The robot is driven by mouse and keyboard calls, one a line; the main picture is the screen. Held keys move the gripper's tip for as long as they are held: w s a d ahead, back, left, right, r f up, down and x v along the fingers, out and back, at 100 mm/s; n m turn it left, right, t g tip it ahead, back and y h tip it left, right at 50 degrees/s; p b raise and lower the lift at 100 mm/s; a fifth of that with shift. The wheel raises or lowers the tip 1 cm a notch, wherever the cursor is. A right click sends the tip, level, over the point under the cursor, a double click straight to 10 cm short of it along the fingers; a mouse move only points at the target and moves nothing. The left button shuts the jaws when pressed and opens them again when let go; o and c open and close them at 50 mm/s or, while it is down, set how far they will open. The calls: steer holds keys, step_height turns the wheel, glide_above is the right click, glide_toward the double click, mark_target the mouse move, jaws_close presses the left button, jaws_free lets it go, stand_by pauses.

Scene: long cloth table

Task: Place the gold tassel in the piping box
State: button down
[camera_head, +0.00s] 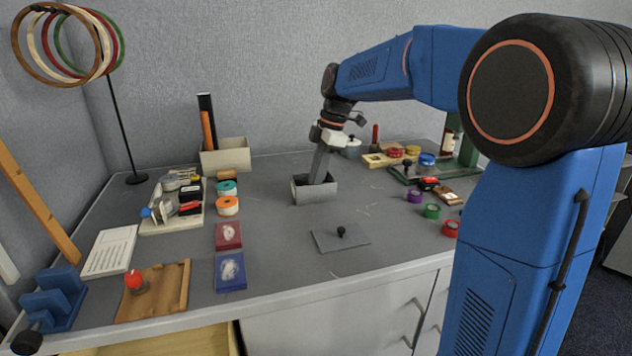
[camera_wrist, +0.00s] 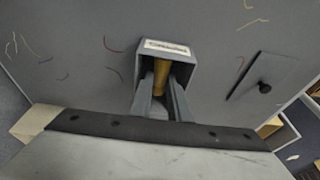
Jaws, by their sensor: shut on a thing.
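The gold tassel (camera_wrist: 161,73) shows in the wrist view as a gold-brown upright piece between my two fingers. My gripper (camera_wrist: 161,90) is shut on it, with the fingertips reaching into an open grey box (camera_wrist: 138,62). In the head view my gripper (camera_head: 320,178) points down into this box (camera_head: 316,195), which stands mid-table. The tassel is hidden there by the box and fingers. I cannot tell whether it touches the box floor.
A flat grey lid with a black knob (camera_head: 341,237) lies in front of the box. A beige bin (camera_head: 226,156) stands behind left. Ribbon spools (camera_head: 432,211) lie to the right. A tray of tools (camera_head: 172,210) sits left. Loose threads lie around the box.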

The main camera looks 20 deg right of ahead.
steer(key=shift+f, duration=0.35)
steer(key=shift+f, duration=0.15)
steer(key=c, duration=1.9)
jaws_free()
steer(key=shift+a, duration=0.1)
steer(key=shift+c, duration=0.2)
steer(key=v, duration=1.2)
steer(key=shift+s, duration=0.1)
